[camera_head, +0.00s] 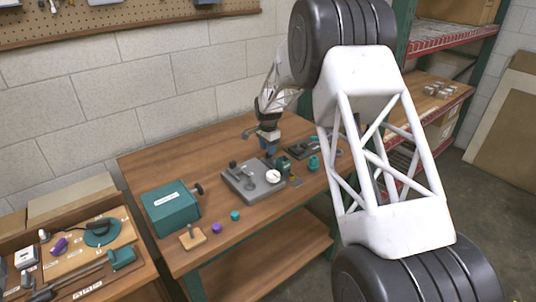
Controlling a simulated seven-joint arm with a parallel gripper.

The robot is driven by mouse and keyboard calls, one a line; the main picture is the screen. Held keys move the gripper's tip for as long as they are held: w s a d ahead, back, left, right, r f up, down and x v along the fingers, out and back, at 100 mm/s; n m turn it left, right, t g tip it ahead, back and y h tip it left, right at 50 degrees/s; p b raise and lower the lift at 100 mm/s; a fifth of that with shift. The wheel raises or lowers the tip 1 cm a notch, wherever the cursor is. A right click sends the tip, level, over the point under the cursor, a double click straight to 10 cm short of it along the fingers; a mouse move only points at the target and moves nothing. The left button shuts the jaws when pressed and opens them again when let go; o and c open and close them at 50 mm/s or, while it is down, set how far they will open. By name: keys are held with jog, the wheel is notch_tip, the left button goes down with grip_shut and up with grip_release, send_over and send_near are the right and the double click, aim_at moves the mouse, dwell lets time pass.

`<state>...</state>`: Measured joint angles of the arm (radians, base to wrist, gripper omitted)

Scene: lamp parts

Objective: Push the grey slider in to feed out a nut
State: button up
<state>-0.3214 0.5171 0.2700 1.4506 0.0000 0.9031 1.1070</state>
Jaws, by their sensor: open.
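My gripper (270,150) points down above the back of the workbench, just behind a grey fixture plate (246,192). It is small in this view, and I cannot see anything held between its fingers. The plate carries a dark knob, a grey round part and a white disc (273,176). A dark grey device (303,148) lies to the right of my gripper. I cannot tell which part is the grey slider, nor whether my gripper touches anything. No nut can be made out.
A teal box (170,208) with a dark side knob stands at the left of the workbench (290,228). A small wooden block (192,237), a purple piece (216,228) and a teal piece (235,215) lie near the front. A teal part (313,163) stands at right. My arm hides the bench's right side.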

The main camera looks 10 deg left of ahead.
aim_at(274, 160)
jog(key=shift+f, duration=1.5)
grip_shut()
